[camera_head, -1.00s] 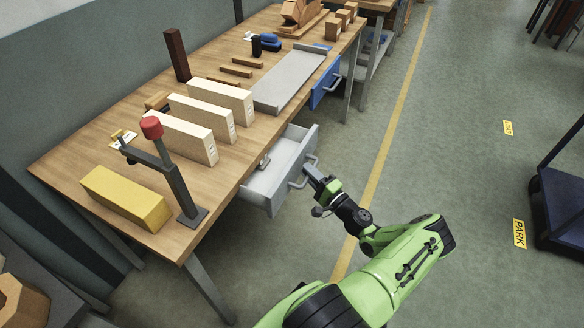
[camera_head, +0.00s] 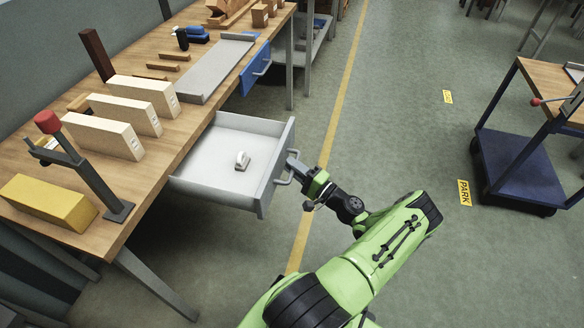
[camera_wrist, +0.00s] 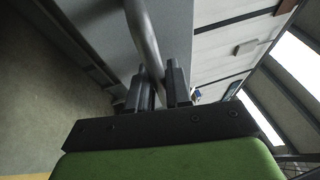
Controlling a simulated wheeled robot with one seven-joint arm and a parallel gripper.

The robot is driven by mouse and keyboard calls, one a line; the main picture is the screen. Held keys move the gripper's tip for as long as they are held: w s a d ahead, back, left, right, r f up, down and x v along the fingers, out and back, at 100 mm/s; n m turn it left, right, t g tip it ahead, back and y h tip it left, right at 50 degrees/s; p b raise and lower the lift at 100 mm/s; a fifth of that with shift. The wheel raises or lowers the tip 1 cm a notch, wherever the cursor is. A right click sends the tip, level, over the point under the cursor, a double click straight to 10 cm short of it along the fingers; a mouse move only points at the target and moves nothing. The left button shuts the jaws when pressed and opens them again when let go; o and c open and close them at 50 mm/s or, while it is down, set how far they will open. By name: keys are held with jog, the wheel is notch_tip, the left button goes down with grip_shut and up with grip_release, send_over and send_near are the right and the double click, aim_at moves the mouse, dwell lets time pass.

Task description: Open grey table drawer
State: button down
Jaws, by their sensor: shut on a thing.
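The grey table drawer (camera_head: 262,198) is pulled well out from under the wooden workbench in the head view. A small white object (camera_head: 242,160) lies inside it on the drawer floor. My gripper (camera_head: 291,166) is at the drawer's front, shut on its grey bar handle (camera_head: 284,181). In the wrist view the handle (camera_wrist: 146,40) runs down between the two dark fingers of my gripper (camera_wrist: 160,88). The drawer front fills much of that view behind the handle.
The workbench (camera_head: 190,124) carries white blocks (camera_head: 115,125), a yellow block (camera_head: 48,203), a red-topped clamp (camera_head: 85,175) and a grey tray (camera_head: 215,68). A shut blue drawer (camera_head: 255,72) is farther along. A blue cart (camera_head: 520,165) stands right; the floor between is clear.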

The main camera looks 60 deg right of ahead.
jog(key=shift+f, duration=0.1)
jog(key=c, duration=1.1)
grip_release()
jog(key=s+f, duration=0.1)
jog(key=s, duration=0.4)
jog(key=s+f, duration=0.1)
jog(key=s, duration=0.4)
jog(key=s+a, duration=0.1)
jog(key=s, duration=0.4)
jog(key=shift+s+f+p, duration=0.25)
jog(key=shift+f+p, duration=0.1)
jog(key=shift+f, duration=0.05)
